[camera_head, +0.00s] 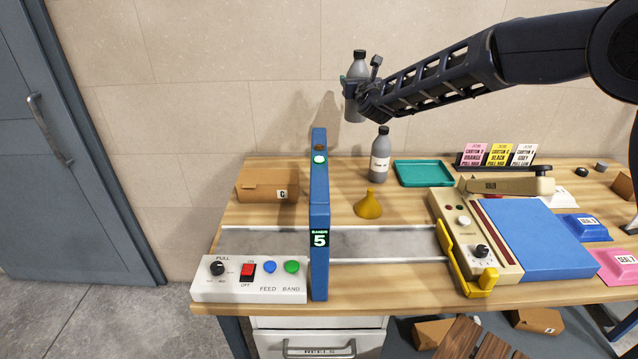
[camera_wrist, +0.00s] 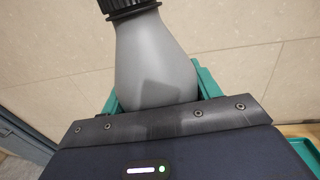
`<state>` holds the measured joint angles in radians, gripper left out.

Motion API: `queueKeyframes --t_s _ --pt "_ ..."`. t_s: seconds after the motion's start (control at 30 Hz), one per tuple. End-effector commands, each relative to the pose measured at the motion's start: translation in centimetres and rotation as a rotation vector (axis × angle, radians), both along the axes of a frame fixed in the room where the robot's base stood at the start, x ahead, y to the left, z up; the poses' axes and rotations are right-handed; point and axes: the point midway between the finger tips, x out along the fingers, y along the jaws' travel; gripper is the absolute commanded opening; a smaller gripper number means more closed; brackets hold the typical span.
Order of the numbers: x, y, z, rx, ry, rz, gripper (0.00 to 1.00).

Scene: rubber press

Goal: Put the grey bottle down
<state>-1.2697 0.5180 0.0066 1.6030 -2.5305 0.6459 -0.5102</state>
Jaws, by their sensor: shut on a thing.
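A grey bottle with a black cap (camera_head: 357,72) is held in the air above the back of the table, close to upright. My gripper (camera_head: 350,84) is shut on it from the right. In the wrist view the bottle (camera_wrist: 155,65) fills the middle, between the two green fingers of my gripper (camera_wrist: 155,90); its lower part is hidden behind the gripper body. A second grey bottle with a white label (camera_head: 380,155) stands upright on the wooden table (camera_head: 290,185), below and a little right of the held one.
A teal tray (camera_head: 424,173) lies right of the standing bottle, with a yellow funnel (camera_head: 369,204) in front. A blue frame (camera_head: 319,220) rises left of the funnel, beside a brown carton (camera_head: 267,184). A press with a blue plate (camera_head: 540,240) stands at right. Some bare wood shows around the funnel.

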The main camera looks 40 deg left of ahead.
Motion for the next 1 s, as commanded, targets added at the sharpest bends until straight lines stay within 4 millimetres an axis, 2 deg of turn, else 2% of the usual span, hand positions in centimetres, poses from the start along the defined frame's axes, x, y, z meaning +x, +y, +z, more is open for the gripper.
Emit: queueKeyframes --t_s 0.1,0.33,0.57,1.0 --pt "-1.6 1.0 0.0 0.001 -0.001 0.023 0.18" --pt "-1.4 0.9 -3.6 -0.003 0.000 0.021 0.18" --pt "-1.4 0.9 -5.7 -0.001 0.000 0.020 0.18" --pt "-1.4 0.9 -14.3 -0.004 0.000 0.020 0.18"
